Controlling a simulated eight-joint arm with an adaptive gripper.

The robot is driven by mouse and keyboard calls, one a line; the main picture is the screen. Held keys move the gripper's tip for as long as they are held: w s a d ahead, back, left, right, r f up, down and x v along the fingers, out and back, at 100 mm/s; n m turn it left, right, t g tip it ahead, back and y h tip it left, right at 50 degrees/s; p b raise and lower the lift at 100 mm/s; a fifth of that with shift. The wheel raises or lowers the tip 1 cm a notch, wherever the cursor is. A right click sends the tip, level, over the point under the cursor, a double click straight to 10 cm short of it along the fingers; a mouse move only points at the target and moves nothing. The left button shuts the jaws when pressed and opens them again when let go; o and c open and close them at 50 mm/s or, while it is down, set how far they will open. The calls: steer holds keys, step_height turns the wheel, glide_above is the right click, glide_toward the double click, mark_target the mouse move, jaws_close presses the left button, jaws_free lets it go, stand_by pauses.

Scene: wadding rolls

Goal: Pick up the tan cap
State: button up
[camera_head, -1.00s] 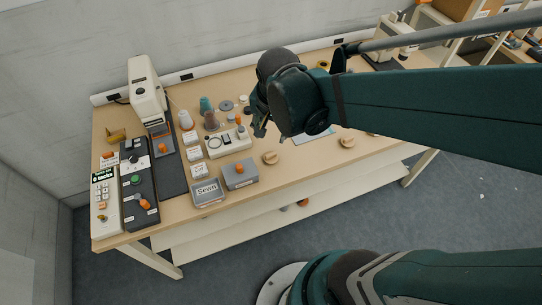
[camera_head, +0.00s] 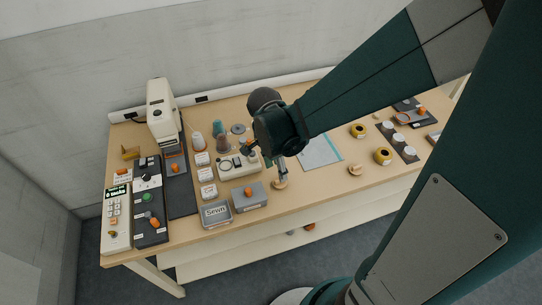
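A round tan cap (camera_head: 280,184) lies on the front part of the table, just below my gripper in the picture. A second, similar tan round piece (camera_head: 354,170) lies further right near the front edge. I cannot tell which one the task means. My gripper (camera_head: 267,163) is open with its fingers spread. One finger is close above the nearer tan cap and partly overlaps it in view; the other is to the left, over the cream device. I see nothing between the fingers, and contact with the cap cannot be made out.
A grey box with an orange knob (camera_head: 249,196) and a "Sewn" box (camera_head: 216,215) stand left of the cap. A cream device (camera_head: 238,165) is behind them. A pale sheet (camera_head: 320,151) lies to the right. The table front (camera_head: 318,190) between the tan pieces is clear.

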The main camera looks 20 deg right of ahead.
steer(key=shift+f, duration=0.25)
steer(key=shift+d+f+b, duration=0.2)
steer(key=shift+f+b, duration=0.15)
steer(key=shift+f, duration=0.8)
steer(key=shift+w+d+f+b, duration=0.1)
steer(key=shift+f+b, duration=0.15)
steer(key=shift+f, duration=0.6)
steer(key=shift+s+d+f+b, duration=0.15)
steer(key=shift+f+b, duration=0.15)
steer(key=shift+f, duration=0.6)
steer(key=shift+w+d+f+b, duration=0.15)
steer(key=shift+f+b, duration=0.1)
steer(key=shift+f, duration=0.6)
steer(key=shift+c, duration=0.5)
steer(key=shift+c, duration=1.4)
steer(key=shift+r, duration=0.15)
